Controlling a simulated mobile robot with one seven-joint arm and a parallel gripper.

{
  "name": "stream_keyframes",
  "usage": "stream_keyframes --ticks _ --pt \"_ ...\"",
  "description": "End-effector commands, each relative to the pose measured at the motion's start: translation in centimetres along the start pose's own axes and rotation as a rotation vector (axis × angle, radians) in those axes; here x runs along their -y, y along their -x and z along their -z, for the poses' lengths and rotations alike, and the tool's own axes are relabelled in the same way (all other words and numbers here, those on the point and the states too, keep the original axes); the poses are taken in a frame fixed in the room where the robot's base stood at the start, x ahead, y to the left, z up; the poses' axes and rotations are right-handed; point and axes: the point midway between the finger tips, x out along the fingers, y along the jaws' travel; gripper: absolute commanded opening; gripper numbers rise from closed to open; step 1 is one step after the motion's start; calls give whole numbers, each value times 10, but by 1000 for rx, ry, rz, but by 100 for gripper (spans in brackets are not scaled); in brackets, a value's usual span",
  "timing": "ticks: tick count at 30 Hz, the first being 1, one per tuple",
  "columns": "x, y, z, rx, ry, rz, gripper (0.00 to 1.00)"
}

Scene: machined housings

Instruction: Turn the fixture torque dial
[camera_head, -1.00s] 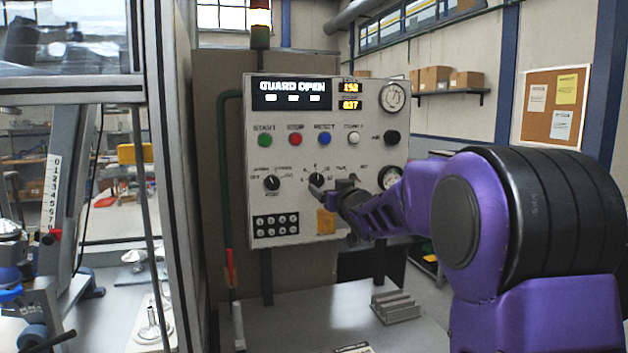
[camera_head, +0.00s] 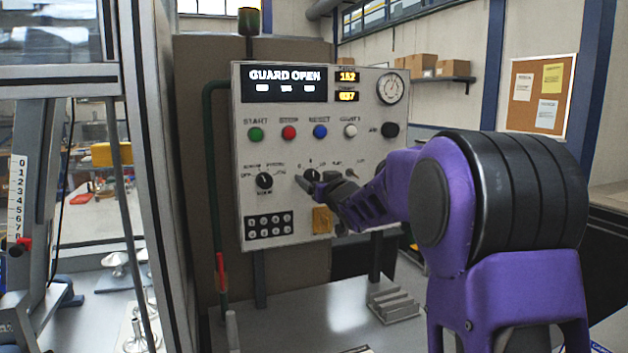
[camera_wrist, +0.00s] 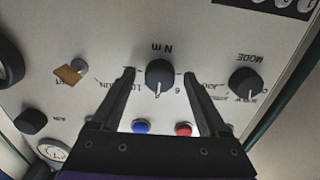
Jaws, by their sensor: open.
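The torque dial is a black knob with a white pointer line, marked "N m" and ringed by numbers. It shows in the wrist view (camera_wrist: 160,76), which sees the panel upside down, and partly behind my gripper in the head view (camera_head: 311,174). My gripper (camera_wrist: 160,78) is open and empty, one finger on each side of the dial, with a gap visible on both sides. In the head view my gripper (camera_head: 313,183) is at the panel (camera_head: 285,218) in front of the dial. I cannot tell how deep the fingertips reach.
The black MODE knob (camera_wrist: 245,82) sits beside the dial. A key with a tan tag (camera_wrist: 69,74) is on its other side. Coloured push buttons, including a blue one (camera_head: 320,131), are in a row above. A bench (camera_head: 300,310) with a grey block (camera_head: 392,304) lies below.

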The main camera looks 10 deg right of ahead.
Motion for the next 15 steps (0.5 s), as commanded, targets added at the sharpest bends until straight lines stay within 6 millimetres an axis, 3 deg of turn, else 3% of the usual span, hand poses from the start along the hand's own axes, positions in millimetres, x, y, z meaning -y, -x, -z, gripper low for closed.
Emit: stream_keyframes --ticks 4,15 --pt "0 0 0 0 0 0 76" --pt "0 0 0 0 0 0 9"
